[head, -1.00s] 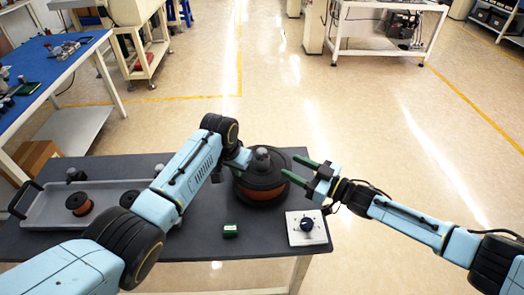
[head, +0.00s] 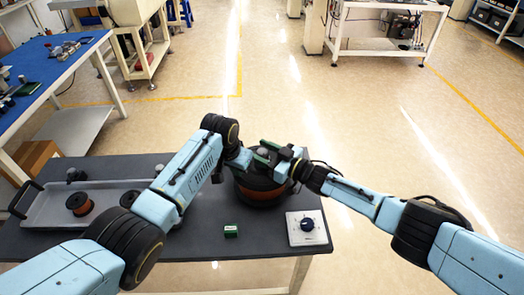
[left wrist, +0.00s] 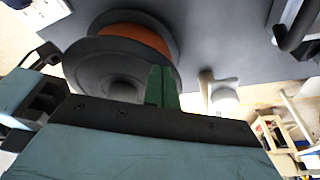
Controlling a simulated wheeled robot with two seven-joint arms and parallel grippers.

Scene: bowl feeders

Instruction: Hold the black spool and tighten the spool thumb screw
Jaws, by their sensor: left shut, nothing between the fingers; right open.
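The black spool (head: 262,193), wound with copper-coloured wire, stands on the dark table; it also shows in the left wrist view (left wrist: 138,36). A grey knob, apparently the spool thumb screw (head: 262,152), shows above it. My right gripper (head: 269,149) is open, its green fingers at the top of the spool on either side of the knob; contact cannot be told. My left gripper (left wrist: 162,74) is shut and empty, its green fingers together beside the spool's flange. In the head view my left arm largely hides it.
A small green block (head: 231,231) and a white plate with a black dial (head: 306,226) are near the front edge. Bare table lies around the green block.

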